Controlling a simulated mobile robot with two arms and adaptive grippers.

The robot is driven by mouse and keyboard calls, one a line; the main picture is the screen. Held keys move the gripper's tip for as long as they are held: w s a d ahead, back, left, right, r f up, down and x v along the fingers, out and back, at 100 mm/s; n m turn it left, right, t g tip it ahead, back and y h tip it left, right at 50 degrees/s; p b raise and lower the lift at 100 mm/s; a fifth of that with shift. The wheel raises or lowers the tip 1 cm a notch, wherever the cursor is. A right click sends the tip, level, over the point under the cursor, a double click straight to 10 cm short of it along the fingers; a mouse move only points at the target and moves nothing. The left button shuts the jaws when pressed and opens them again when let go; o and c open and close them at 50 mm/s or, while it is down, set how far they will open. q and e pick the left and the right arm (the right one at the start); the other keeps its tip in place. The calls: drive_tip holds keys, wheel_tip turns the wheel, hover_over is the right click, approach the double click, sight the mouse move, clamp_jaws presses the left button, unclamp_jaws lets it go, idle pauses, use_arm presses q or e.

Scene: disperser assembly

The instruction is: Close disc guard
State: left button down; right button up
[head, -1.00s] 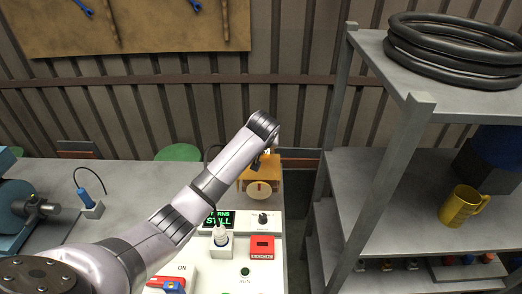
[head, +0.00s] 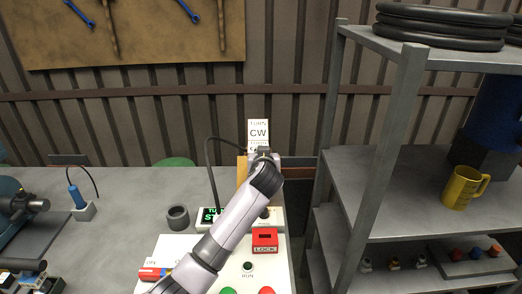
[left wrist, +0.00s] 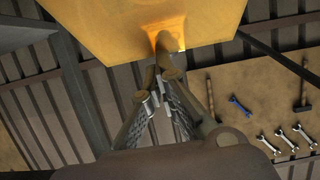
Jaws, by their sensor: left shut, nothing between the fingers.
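An orange-yellow panel, which looks like the disc guard (head: 242,168), shows as a narrow strip behind my left arm in the head view. In the left wrist view the orange panel (left wrist: 120,22) fills the top, with a short post or knob on its near face. My left gripper (left wrist: 160,72) is shut and empty, its fingertips just below that post; whether they touch it I cannot tell. In the head view the left gripper (head: 263,153) is in front of the panel, its fingers hard to make out. The disc is hidden. My right gripper is in neither view.
A white sign reading "CW" (head: 258,132) stands behind the gripper. A control panel with a red LOCK block (head: 265,240) and a screen (head: 209,215) lies below the arm. A dark ring (head: 178,217) is on the bench. A grey shelf (head: 375,165) with a yellow mug (head: 464,187) stands at right.

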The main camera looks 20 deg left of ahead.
use_arm(q)
drive_tip(key=f+b, duration=0.1)
drive_tip(key=f+t+b, duration=0.1)
drive_tip(key=s+b, duration=0.1)
drive_tip(key=shift+s+d+f+t+y+b, duration=0.1)
drive_tip(key=shift+d+f+t+y+b, duration=0.2)
drive_tip(key=shift+f+y+b, duration=0.1)
drive_tip(key=shift+s+b, duration=0.15)
drive_tip(key=shift+b, duration=0.3)
drive_tip(key=shift+d+t, duration=0.1)
drive_tip(key=shift+t, duration=0.2)
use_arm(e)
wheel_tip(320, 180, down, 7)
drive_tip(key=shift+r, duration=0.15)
use_arm(q)
drive_tip(key=shift+r, duration=0.15)
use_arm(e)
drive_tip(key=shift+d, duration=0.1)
